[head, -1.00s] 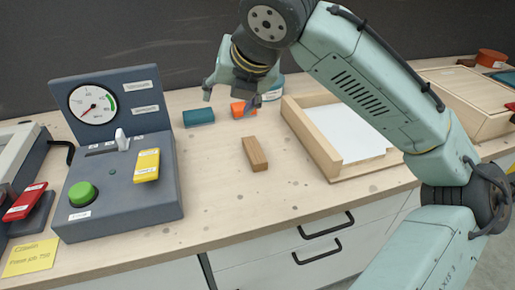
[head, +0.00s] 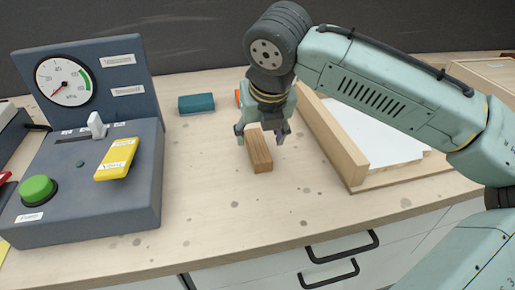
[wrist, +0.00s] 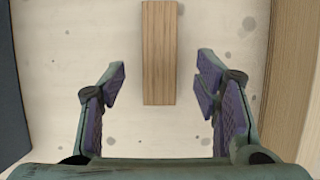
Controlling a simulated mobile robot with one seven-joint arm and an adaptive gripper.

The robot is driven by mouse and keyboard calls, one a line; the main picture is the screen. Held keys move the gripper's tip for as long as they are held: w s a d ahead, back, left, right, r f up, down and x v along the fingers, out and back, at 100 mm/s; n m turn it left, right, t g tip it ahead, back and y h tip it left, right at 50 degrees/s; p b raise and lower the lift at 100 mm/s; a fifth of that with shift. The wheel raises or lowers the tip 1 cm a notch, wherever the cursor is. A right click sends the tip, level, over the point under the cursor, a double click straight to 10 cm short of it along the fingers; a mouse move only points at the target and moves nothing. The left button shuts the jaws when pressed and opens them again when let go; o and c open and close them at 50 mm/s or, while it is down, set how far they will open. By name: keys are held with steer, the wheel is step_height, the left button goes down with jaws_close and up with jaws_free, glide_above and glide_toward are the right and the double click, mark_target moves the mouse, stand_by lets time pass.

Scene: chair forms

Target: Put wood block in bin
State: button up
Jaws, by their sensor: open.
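The wood block (head: 260,153) is a brown oblong lying on the light wooden bench. My gripper (head: 262,138) hangs over the far end of the block, with a finger on each side. In the wrist view my gripper (wrist: 159,82) is open, with clear space between each finger and the block. No bin can be made out for certain; a wooden tray with a white floor (head: 335,140) stands to the right of the block.
A grey control box (head: 95,205) with a gauge, green button and yellow switch stands at the left. A teal block (head: 196,103) lies behind, and an orange object (head: 238,97) is mostly hidden by my arm. The bench in front of the wood block is clear.

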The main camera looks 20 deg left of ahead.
mark_target(258, 145)
steer(key=x, duration=0.4)
steer(key=shift+w+f, duration=0.15)
steer(key=shift+c, duration=0.2)
jaws_close()
stand_by(0.4)
steer(key=shift+a, duration=0.1)
